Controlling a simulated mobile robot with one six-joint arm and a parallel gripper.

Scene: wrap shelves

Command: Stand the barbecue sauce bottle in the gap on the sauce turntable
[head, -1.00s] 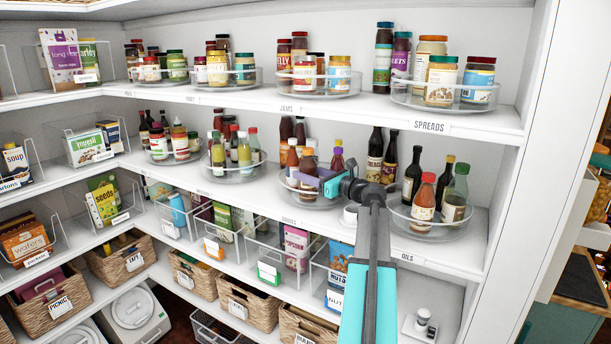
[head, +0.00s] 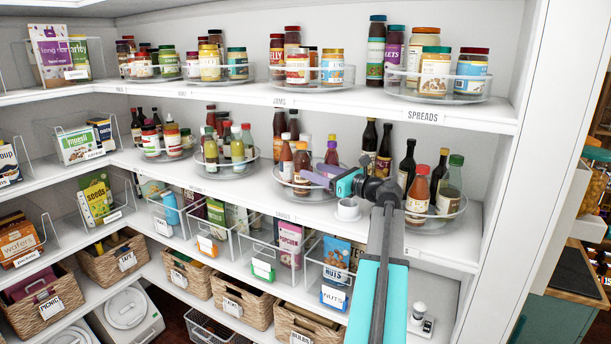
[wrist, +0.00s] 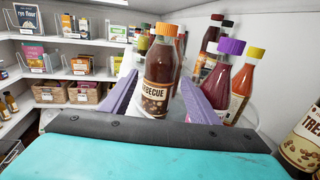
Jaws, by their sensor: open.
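The barbecue sauce bottle (wrist: 160,80), dark brown with an orange cap and a label reading "BECUE", stands upright between my gripper's fingers in the wrist view. In the head view the bottle (head: 302,163) stands on the sauce turntable (head: 292,192), on the middle shelf. My gripper (wrist: 158,92) is open, with its purple fingers on either side of the bottle; I cannot tell whether either finger touches it. In the head view my gripper (head: 312,177) reaches over the turntable from the right. The bottle's base is hidden by the gripper.
A purple-capped bottle (wrist: 229,85) and a yellow-capped bottle (wrist: 247,85) stand close to the right finger. The oils turntable (head: 436,222) is to the right. The spreads shelf (head: 400,108) lies above.

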